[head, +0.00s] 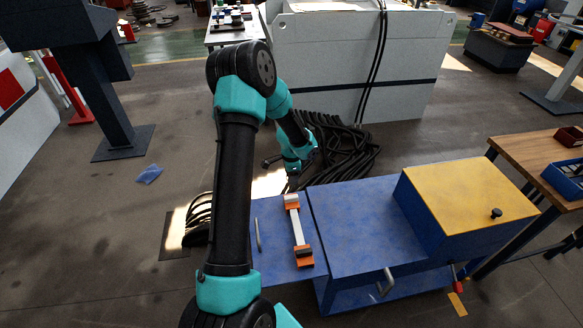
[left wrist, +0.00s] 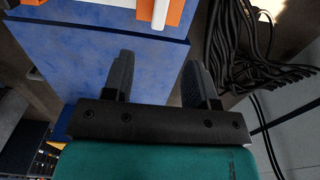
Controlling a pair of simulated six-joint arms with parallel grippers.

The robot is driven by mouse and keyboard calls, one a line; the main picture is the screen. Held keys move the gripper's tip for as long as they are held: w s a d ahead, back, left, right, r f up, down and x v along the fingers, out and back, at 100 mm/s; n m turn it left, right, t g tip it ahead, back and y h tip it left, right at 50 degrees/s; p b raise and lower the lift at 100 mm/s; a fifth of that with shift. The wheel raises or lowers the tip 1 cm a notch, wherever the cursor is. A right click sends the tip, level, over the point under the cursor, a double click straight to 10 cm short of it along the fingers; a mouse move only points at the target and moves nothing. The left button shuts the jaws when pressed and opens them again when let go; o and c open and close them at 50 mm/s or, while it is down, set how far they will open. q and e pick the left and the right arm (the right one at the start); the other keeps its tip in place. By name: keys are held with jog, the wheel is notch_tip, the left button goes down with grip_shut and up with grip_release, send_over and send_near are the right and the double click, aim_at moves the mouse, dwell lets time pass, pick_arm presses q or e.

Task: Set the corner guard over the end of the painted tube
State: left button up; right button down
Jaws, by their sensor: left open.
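A pale, straight bar, which looks like the painted tube (head: 298,228), lies on a blue bench top across two orange blocks. In the left wrist view the tube (left wrist: 160,12) shows at the top edge, with orange beside it. My left gripper (head: 292,184) is just beyond the far end of the tube, at the bench's back edge. In the left wrist view its two fingers (left wrist: 159,72) are apart with nothing between them. My right gripper is not in view.
The blue bench (head: 350,230) carries a yellow-topped box (head: 468,198) on its right and a metal handle (head: 257,235) on its left. Black cables (head: 345,150) are heaped on the floor behind it. A wooden table (head: 535,160) stands at the right. The bench top right of the tube is clear.

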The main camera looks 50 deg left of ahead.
pick_arm(q)
notch_tip(320, 180, up, 4)
jog(key=shift+f, duration=0.15)
dwell(0.5)
jog(key=s+d+f+n+h, duration=0.15)
jog(key=d+f, duration=0.25)
jog(key=d, duration=0.5)
jog(key=s+d+f+n+h, duration=0.1)
jog(key=s+d+f+n, duration=0.2)
jog(key=d, duration=0.6)
jog(key=s+d+f+n+h, duration=0.1)
jog(key=s+d+f+h, duration=0.1)
jog(key=d+f, duration=0.5)
jog(key=s+d+n, duration=0.2)
jog(key=s+d, duration=0.5)
jog(key=d, duration=0.1)
jog(key=shift+d+f+n+t+y, duration=0.15)
jog(key=shift+d+n+t+y, duration=0.1)
jog(key=shift+n+t+y, duration=0.15)
jog(key=shift+s, duration=0.1)
